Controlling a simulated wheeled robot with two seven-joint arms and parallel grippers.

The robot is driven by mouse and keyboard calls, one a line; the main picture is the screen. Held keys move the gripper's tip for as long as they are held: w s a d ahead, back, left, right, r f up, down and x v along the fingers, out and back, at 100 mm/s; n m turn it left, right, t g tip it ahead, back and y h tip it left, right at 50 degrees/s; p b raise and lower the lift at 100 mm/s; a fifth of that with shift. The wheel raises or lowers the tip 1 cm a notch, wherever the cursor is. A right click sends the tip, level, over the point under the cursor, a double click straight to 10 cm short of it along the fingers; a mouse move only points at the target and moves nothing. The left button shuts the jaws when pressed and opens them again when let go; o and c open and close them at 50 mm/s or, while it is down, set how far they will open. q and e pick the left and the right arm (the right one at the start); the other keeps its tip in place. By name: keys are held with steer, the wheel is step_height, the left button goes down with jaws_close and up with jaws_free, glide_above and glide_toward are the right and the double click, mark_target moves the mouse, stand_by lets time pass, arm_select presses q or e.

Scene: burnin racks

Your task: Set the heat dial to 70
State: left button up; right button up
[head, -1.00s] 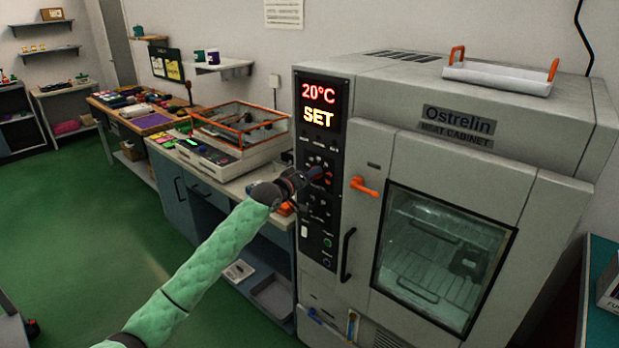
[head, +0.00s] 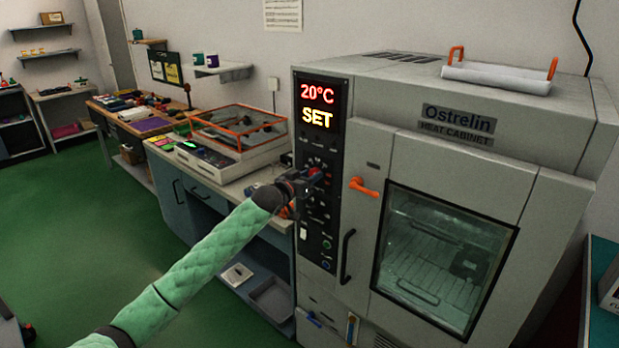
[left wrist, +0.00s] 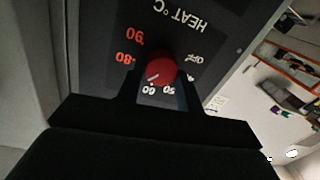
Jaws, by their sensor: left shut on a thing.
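The heat dial is a round red knob (left wrist: 162,70) on the dark control panel (head: 318,262) of the heat cabinet. In the left wrist view the panel appears upside down, with OFF, 50, 60, 80 and 90 around the knob. The 70 mark is hidden, apparently behind a finger. The knob's white line points close to 60. My left gripper (left wrist: 160,88) is shut on the knob, one finger on each side. In the head view my left gripper (head: 304,181) reaches the panel below the display (head: 318,104), which reads 20°C and SET. My right gripper is out of view.
The cabinet door has an orange latch (head: 363,187) and a black handle (head: 347,256), right of the dial. A workbench with an orange-framed case (head: 238,126) stands left of the cabinet. A white tray (head: 497,78) lies on top.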

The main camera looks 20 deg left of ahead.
arm_select(q)
steer(key=shift+d+f, duration=0.1)
steer(key=shift+f, duration=0.2)
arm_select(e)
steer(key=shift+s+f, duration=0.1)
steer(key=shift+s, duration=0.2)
arm_select(q)
steer(key=o, duration=1)
steer(key=b+v, duration=0.2)
steer(key=v, duration=0.5)
steer(key=shift+s+r, duration=0.15)
steer(key=shift+s, duration=0.25)
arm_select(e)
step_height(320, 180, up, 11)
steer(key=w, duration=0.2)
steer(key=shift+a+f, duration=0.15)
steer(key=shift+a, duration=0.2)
